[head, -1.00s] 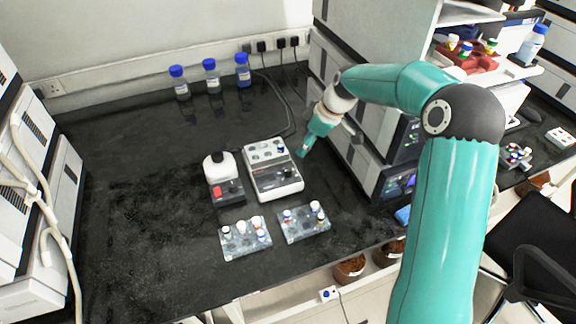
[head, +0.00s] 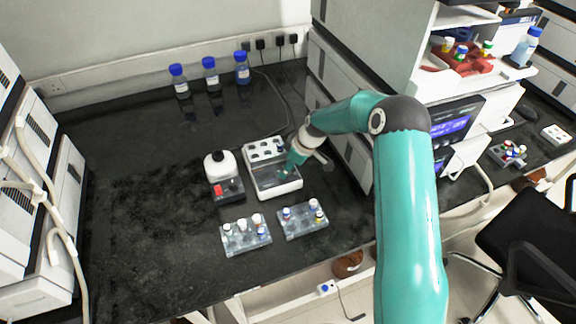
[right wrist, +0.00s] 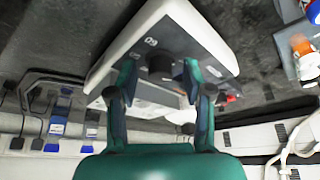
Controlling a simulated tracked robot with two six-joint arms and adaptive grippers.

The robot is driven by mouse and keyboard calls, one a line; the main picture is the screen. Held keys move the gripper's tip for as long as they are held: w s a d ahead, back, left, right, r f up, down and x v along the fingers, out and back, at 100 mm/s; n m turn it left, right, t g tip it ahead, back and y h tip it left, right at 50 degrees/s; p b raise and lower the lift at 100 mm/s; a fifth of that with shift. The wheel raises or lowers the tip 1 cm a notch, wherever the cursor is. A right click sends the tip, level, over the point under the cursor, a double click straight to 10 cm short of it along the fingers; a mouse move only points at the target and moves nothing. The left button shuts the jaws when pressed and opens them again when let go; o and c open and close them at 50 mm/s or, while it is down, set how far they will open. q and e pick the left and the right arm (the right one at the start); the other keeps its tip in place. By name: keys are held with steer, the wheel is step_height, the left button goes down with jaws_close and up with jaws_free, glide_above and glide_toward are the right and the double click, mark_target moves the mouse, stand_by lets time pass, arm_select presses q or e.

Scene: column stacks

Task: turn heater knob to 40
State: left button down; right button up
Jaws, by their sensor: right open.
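The heater (head: 285,190) is a white block on the black bench, with a row of wells in its rear top. In the right wrist view the heater's panel (right wrist: 188,38) fills the top middle, with a dark round knob (right wrist: 161,66) and small white markings that are hard to read. My right gripper (head: 285,173) is over the heater's front panel and partly hides it. In the right wrist view my right gripper (right wrist: 158,76) is open, one finger on each side of the knob, with gaps showing. My left gripper is out of view.
A small mixer with a red switch (head: 218,189) stands close left of the heater. Two vial racks (head: 245,240) (head: 303,222) stand in front. Blue-capped bottles (head: 210,75) stand at the back. A tall instrument is on the right.

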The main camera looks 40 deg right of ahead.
jaws_close()
stand_by(0.3)
